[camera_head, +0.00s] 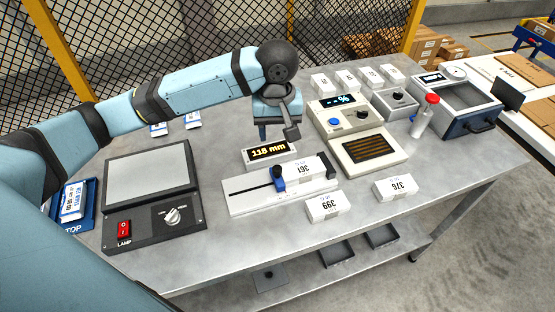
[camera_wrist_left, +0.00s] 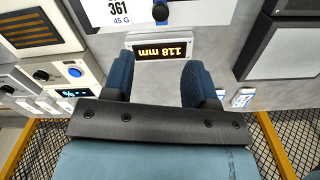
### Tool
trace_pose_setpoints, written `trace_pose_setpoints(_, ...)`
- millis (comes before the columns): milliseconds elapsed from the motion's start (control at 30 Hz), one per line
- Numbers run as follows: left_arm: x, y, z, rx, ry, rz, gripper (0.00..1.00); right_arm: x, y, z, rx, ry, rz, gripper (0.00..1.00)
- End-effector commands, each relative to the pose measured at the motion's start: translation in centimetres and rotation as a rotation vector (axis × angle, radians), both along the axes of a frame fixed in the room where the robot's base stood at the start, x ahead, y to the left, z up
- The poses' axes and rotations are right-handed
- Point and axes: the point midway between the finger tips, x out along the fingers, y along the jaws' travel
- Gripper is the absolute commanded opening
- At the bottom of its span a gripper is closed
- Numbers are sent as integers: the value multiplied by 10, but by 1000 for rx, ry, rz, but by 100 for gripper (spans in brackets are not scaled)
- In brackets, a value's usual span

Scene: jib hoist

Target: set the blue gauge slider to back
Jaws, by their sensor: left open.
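The blue gauge slider (camera_head: 278,178) stands on the slot of a white gauge plate (camera_head: 243,196), around the middle of its length. The gauge display (camera_head: 270,149) behind the plate reads 118 mm; it also shows in the left wrist view (camera_wrist_left: 160,49). A white box marked 361 (camera_head: 305,171) is on the plate just right of the slider; I cannot tell if they touch. My left gripper (camera_head: 277,134) is open and empty, above and behind the display. In the left wrist view its two blue fingers (camera_wrist_left: 157,75) are spread apart. My right gripper is out of view.
White boxes 399 (camera_head: 325,206) and 376 (camera_head: 395,187) lie in front and to the right. A lamp panel (camera_head: 152,200) stands left, a beige device (camera_head: 360,146) right. A red-capped bottle (camera_head: 424,117) stands farther right. The table's front strip is clear.

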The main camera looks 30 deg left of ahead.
Motion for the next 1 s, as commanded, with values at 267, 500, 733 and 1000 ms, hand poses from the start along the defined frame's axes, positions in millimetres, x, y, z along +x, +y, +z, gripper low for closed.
trace_pose_setpoints(267,-1,0,-61,1,4,0,52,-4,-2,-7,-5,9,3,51)
trace_pose_setpoints(500,-1,0,-102,0,1,0,52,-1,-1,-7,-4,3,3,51)
trace_pose_setpoints(733,-1,0,-119,-1,0,-1,52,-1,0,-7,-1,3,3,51)
trace_pose_setpoints(1000,-1,0,-120,-1,-1,-1,52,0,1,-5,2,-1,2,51)
